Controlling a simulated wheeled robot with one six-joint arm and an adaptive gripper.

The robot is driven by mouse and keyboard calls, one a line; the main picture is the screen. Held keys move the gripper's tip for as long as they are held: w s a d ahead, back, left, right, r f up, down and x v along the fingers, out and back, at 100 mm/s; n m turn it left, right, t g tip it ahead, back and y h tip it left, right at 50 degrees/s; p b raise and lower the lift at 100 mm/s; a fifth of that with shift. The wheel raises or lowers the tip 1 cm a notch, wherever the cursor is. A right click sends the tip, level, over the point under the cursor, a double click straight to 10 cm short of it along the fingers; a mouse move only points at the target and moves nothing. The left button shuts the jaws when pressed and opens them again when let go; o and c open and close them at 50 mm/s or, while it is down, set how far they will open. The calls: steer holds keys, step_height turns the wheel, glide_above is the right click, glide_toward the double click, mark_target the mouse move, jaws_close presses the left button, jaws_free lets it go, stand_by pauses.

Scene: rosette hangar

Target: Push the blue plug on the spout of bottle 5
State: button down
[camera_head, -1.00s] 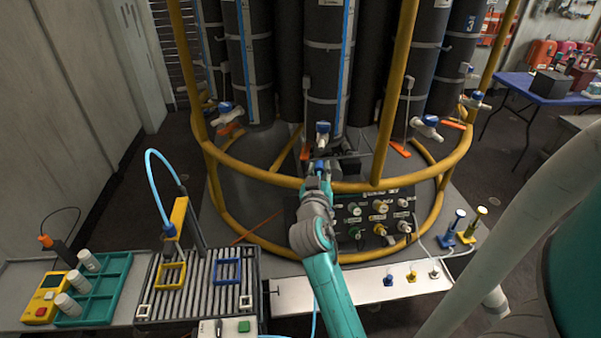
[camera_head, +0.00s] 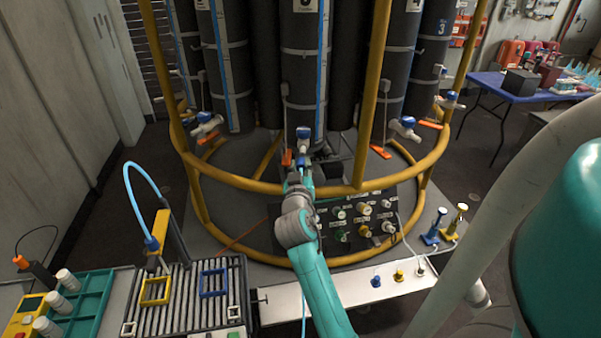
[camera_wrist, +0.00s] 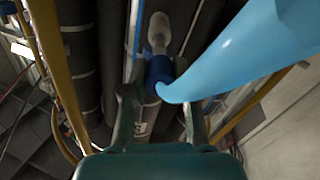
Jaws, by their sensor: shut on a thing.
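Bottle 5 (camera_head: 303,75) is the dark middle cylinder with a blue stripe; its label is cut off at the top edge. Its spout (camera_head: 303,147) has a white body with a blue handle and hangs low on the front. My gripper (camera_head: 301,167) points up from just below the spout. It is shut on the blue plug, which shows between the fingers in the wrist view (camera_wrist: 158,72). There the plug lines up with the pale spout (camera_wrist: 158,33), right at its end. I cannot tell whether it is seated on it or only touching.
A yellow ring rail (camera_head: 255,184) and upright posts surround the bottles, close to my arm. A valve panel (camera_head: 362,220) stands just right of my gripper. A large light-blue curved shape (camera_wrist: 250,50) covers the wrist view's upper right. A slatted tray (camera_head: 190,300) sits at left.

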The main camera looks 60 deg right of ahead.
mark_target(302, 161)
steer(key=shift+x, duration=0.95)
steer(key=shift+w+d, duration=0.25)
steer(key=shift+d, duration=0.3)
stand_by(1.5)
steer(key=c, duration=0.8)
jaws_free()
steer(key=v, duration=1.2)
